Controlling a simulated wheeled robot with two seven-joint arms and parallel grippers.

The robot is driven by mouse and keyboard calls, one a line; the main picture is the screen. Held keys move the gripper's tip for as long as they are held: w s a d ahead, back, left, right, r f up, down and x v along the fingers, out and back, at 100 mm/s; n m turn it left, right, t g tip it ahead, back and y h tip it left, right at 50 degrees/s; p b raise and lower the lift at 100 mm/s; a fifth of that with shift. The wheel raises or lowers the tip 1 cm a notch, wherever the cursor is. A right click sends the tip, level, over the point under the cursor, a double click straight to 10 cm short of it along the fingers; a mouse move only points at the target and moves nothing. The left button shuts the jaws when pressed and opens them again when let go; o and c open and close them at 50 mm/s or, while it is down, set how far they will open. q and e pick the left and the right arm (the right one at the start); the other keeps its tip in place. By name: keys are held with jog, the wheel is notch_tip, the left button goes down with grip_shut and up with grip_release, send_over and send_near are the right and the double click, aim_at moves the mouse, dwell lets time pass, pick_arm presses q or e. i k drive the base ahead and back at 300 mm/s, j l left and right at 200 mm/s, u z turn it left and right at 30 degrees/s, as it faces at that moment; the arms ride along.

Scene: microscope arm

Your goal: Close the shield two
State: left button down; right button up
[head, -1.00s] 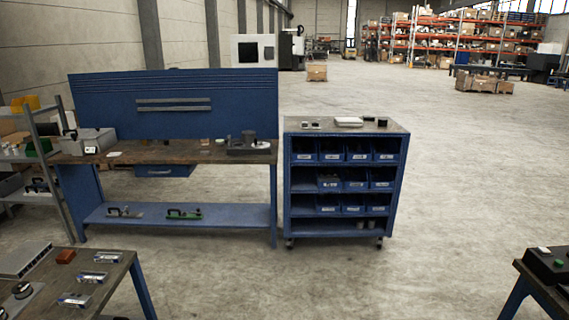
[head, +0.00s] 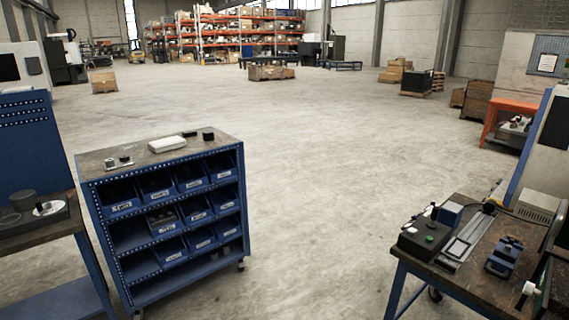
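Neither of my grippers shows in the head view. I cannot tell for sure which thing is shield two. The workbench (head: 482,212) at the lower right carries a black box (head: 424,240) with a green and a light button on top, a pale flat device (head: 462,243) beside it and a blue clamp-like fixture (head: 503,256). At the right edge a dark upright panel with a white knob (head: 530,289) is cut off by the frame.
A blue shelf cart (head: 200,166) with bins stands left of centre. A blue bench (head: 40,238) is at the left edge. The concrete floor (head: 330,160) between cart and workbench is clear. Wooden crates (head: 478,103) and an orange table (head: 512,106) stand farther back right.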

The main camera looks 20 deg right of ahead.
aim_at(542, 293)
jog(key=i+z, duration=0.15)
jog(key=z, duration=0.3)
jog(key=i+z, duration=0.15)
jog(key=z, duration=0.3)
jog(key=i+j+z, duration=0.1)
jog(key=z, duration=0.4)
jog(key=i+j+z, duration=0.15)
jog(key=z, duration=0.3)
jog(key=i+j+z, duration=0.15)
jog(key=z, duration=0.35)
jog(key=i+j+z, duration=0.3)
jog(key=z, duration=0.2)
